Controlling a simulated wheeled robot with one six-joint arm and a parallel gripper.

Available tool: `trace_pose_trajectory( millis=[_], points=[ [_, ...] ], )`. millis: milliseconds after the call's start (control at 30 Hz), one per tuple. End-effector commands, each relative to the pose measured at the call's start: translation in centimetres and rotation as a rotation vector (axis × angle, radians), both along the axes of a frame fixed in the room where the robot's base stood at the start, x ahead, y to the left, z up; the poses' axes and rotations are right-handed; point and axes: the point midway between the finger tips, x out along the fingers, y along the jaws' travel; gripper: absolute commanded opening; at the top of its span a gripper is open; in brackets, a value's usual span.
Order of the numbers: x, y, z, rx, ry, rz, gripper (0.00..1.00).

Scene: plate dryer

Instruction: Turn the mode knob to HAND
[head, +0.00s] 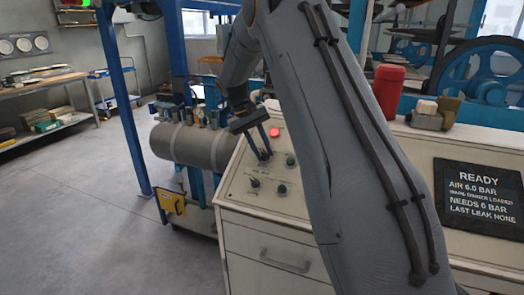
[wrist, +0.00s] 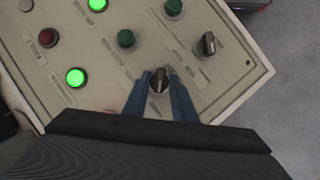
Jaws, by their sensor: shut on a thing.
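A sloped cream control panel (head: 234,187) carries two black rotary knobs with pale pointer marks. My gripper (head: 265,155) reaches down to the upper knob. In the wrist view, the two blue fingers of my gripper (wrist: 159,76) are shut on this black knob (wrist: 159,84), one on each side. The other black knob (wrist: 208,44) stands free near the panel's edge; it also shows in the head view (head: 254,182). The labels are too small to read, so I cannot tell which one is the mode knob.
A red mushroom button (head: 274,132) and green buttons (head: 291,160) sit close to my fingers. In the wrist view, two green lamps (wrist: 76,77) are lit. A dark sign (head: 480,195) reads READY. A red canister (head: 388,88) stands on the cabinet behind my arm.

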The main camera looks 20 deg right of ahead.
Motion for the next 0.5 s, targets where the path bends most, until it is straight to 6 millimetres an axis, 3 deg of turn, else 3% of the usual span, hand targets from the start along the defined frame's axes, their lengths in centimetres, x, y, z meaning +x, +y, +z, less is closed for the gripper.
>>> trace_pose_trajectory(
  millis=[467,500],
  points=[
    [0.09,0.01,0.08,-0.005,0.002,0.012,0.02],
    [0.09,0.01,0.08,-0.005,0.002,0.012,0.30]
  ],
)
